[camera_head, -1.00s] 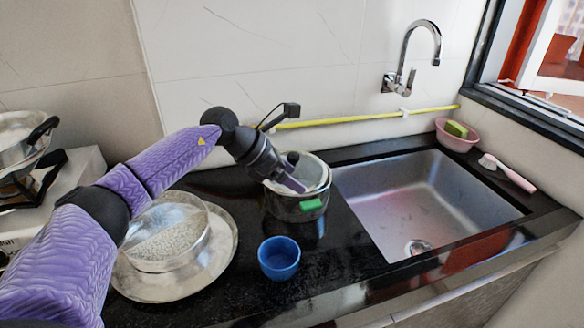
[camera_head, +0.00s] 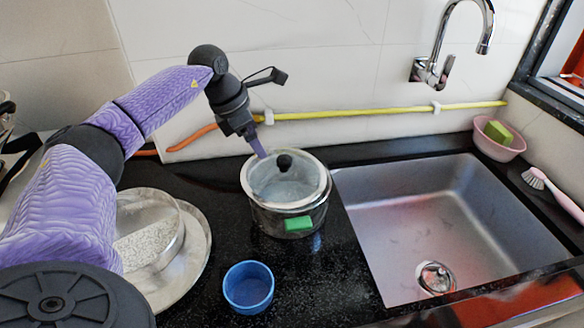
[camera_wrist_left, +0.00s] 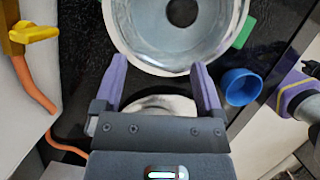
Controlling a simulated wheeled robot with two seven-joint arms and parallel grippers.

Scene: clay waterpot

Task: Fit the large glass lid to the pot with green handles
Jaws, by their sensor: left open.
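The pot (camera_head: 272,221) stands on the black counter left of the sink, a green handle (camera_head: 299,224) facing front. The glass lid (camera_head: 304,184) with a metal rim and black knob lies on the pot's top; it looks about level, but I cannot tell how exactly it seats. In the left wrist view the lid (camera_wrist_left: 145,38) and its dark knob lie beyond the fingertips. My left gripper (camera_head: 260,153) is open and empty at the lid's back-left edge, apart from the knob; its two spread fingers show in the left wrist view (camera_wrist_left: 159,66).
A blue cup (camera_head: 248,288) stands in front of the pot. A metal plate (camera_head: 197,262) with a strainer-like dish is at left. The sink (camera_head: 440,220) is at right, with a pink bowl (camera_head: 497,145) and brush behind. A yellow pipe (camera_head: 350,113) runs along the wall.

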